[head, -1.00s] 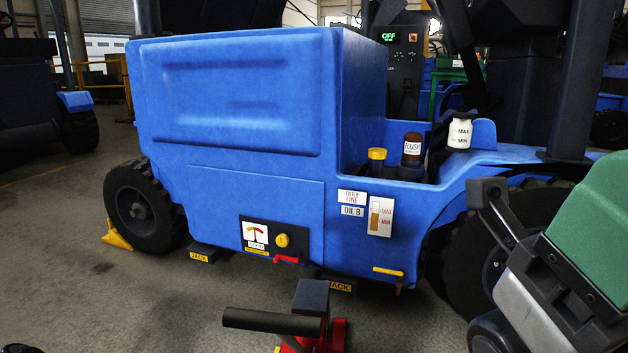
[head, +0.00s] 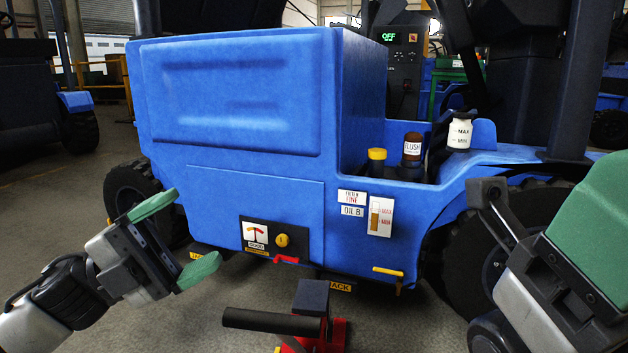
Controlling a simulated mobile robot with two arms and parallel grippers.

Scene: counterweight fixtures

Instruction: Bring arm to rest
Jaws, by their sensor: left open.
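My left gripper (head: 177,238) is in the lower left of the head view. Its two green-tipped fingers are spread apart and nothing is between them. It is in front of the blue vehicle (head: 230,100), whose front left wheel it partly covers. My right arm is at the right edge. A large green part of it shows there, but I cannot make out its fingertips or whether they hold anything.
A red jack (head: 325,330) with a black handle stands on the floor at bottom centre. Floor at lower left is open.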

